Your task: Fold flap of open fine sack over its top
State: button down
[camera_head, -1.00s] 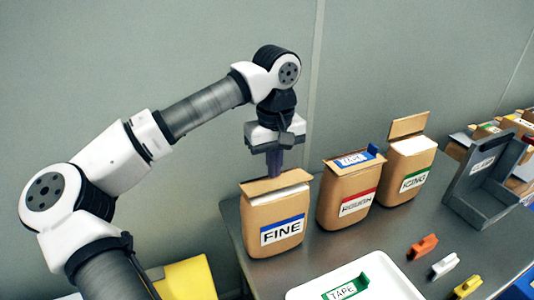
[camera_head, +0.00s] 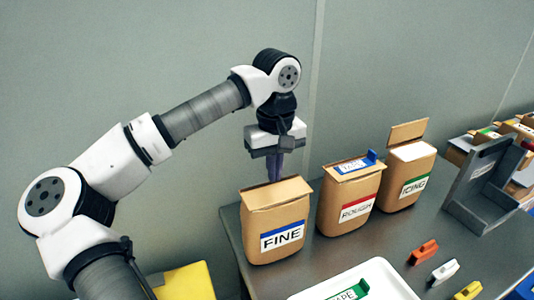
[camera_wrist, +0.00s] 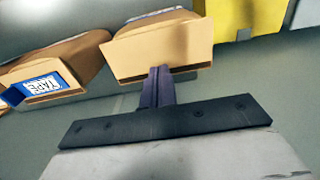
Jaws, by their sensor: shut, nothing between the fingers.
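The fine sack (camera_head: 275,225) is a brown paper sack with a blue-striped FINE label, upright at the table's left end. Its flap (camera_head: 275,193) now lies over its top, and no white contents show there. In the wrist view the flap (camera_wrist: 158,50) shows as a brown panel with a dark gap along its lower edge. My gripper (camera_head: 275,180) is shut and empty, with its purple fingers at the back edge of the fine sack. The fingertips (camera_wrist: 162,72) overlap the flap's edge in the wrist view; whether they touch it I cannot tell.
The rough sack (camera_head: 348,205), with blue tape on top, stands right of the fine sack. The icing sack (camera_head: 405,180) has its flap raised. A white tray (camera_head: 400,285) with green tape, small coloured clips (camera_head: 445,270) and a grey stand (camera_head: 480,190) are nearby.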

aim_at(274, 188)
notch_tip(274, 188, up, 7)
jog(key=p, duration=0.4)
jog(key=shift+f, duration=0.15)
dwell(0.4)
